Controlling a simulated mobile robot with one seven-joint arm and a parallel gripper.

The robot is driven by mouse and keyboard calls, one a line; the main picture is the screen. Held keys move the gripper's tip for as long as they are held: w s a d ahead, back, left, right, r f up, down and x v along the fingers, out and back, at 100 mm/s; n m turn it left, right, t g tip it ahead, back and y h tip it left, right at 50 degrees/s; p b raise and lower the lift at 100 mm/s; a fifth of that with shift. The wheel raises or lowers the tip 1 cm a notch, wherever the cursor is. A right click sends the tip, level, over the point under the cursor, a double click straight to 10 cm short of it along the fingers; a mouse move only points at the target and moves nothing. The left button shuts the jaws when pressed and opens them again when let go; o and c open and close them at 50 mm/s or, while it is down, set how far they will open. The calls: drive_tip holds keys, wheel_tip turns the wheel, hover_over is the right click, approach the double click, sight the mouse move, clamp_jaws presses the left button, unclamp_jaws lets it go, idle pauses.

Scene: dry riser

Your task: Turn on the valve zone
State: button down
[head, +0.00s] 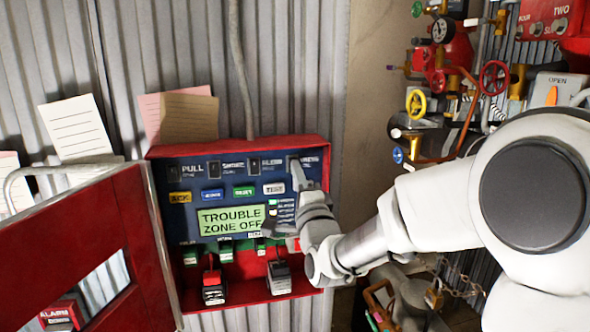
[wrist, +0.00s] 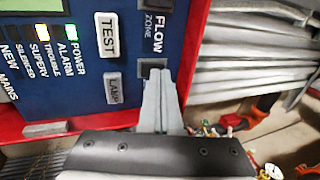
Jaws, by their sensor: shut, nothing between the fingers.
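The blue alarm panel (head: 180,215) sits in an open red box, with a row of small black switches along its top. The rightmost black switch (head: 293,159) has a label to its right that I cannot read clearly. My gripper (head: 298,172) is shut and empty, its tips at that switch. In the wrist view my gripper (wrist: 160,77) has its closed tips over the lower edge of the black switch (wrist: 152,65), just past the label FLOW ZONE. I cannot tell whether they touch, or the switch's position. The green display (head: 231,219) reads TROUBLE ZONE OFF.
The box's red door (head: 95,255) hangs open at left. TEST (wrist: 108,36) and LAMP (wrist: 113,90) buttons lie beside the tips; a green and a yellow light glow. Red and black batteries (head: 213,286) stand in the box bottom. Pipes and valve wheels (head: 493,78) fill the right.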

drive_tip(key=shift+w, duration=0.2)
drive_tip(key=shift+r, duration=0.1)
drive_tip(key=shift+w+r+g+p, duration=0.1)
drive_tip(key=shift+r+g+p, duration=0.25)
drive_tip(key=shift+p, duration=0.35)
drive_tip(key=shift+a+r+g+p, duration=0.1)
drive_tip(key=shift+r+g+p, duration=0.45)
drive_tip(key=shift+p, duration=0.3)
drive_tip(key=shift+r+h+p, duration=0.1)
drive_tip(key=shift+h+p, duration=0.2)
drive_tip(key=shift+w+g, duration=0.1)
drive_tip(key=shift+g, duration=0.3)
drive_tip(key=shift+f+b, duration=0.35)
drive_tip(key=shift+b, duration=0.1)
